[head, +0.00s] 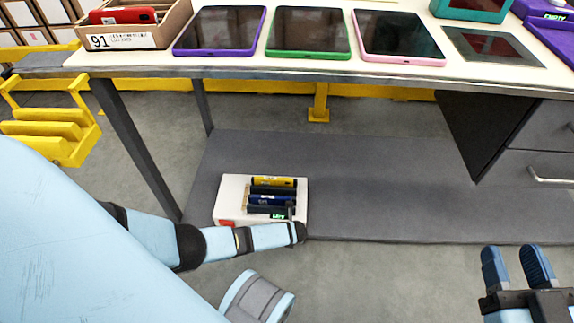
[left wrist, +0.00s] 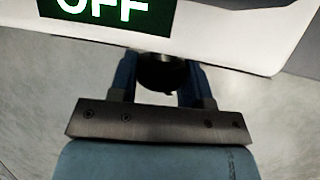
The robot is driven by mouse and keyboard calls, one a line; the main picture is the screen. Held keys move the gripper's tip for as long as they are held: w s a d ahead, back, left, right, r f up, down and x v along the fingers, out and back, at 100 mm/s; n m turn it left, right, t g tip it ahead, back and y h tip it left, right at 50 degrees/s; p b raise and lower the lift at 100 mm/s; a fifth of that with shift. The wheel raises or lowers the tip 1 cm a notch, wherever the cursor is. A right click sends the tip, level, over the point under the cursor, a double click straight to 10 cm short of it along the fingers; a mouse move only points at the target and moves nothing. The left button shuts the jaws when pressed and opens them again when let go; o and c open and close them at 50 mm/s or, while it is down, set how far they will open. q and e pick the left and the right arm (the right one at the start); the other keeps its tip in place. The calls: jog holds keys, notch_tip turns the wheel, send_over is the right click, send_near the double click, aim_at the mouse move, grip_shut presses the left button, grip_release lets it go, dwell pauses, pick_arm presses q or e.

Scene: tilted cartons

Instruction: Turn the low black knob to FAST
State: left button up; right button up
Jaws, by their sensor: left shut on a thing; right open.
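The low black knob (left wrist: 160,72) sticks out from the lower edge of a white unit (left wrist: 225,45) in the left wrist view. My left gripper (left wrist: 158,85) has its two blue fingers on either side of the knob, shut on it. A dark label (left wrist: 105,10) with pale letters reading OFF is above and left of it. No FAST mark shows there. In the head view the white unit (head: 230,195) lies on the low grey shelf, and my left arm hides the knob. My right gripper (head: 518,268) is open and empty at the lower right.
Yellow, black and blue cylinders (head: 273,182) lie on the unit. The grey shelf (head: 400,190) is clear to its right. Above is a tabletop (head: 330,72) with tablets (head: 308,32). A table leg (head: 135,145) stands left, drawers (head: 545,150) right.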

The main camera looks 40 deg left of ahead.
pick_arm(q)
jog(key=shift+g+y, duration=0.4)
jog(key=shift+y, duration=0.4)
pick_arm(e)
jog(key=shift+s+f, duration=0.1)
jog(key=shift+f, duration=0.4)
jog(key=shift+r, duration=0.15)
pick_arm(q)
jog(key=o, duration=0.9)
pick_arm(e)
jog(key=shift+r, duration=0.25)
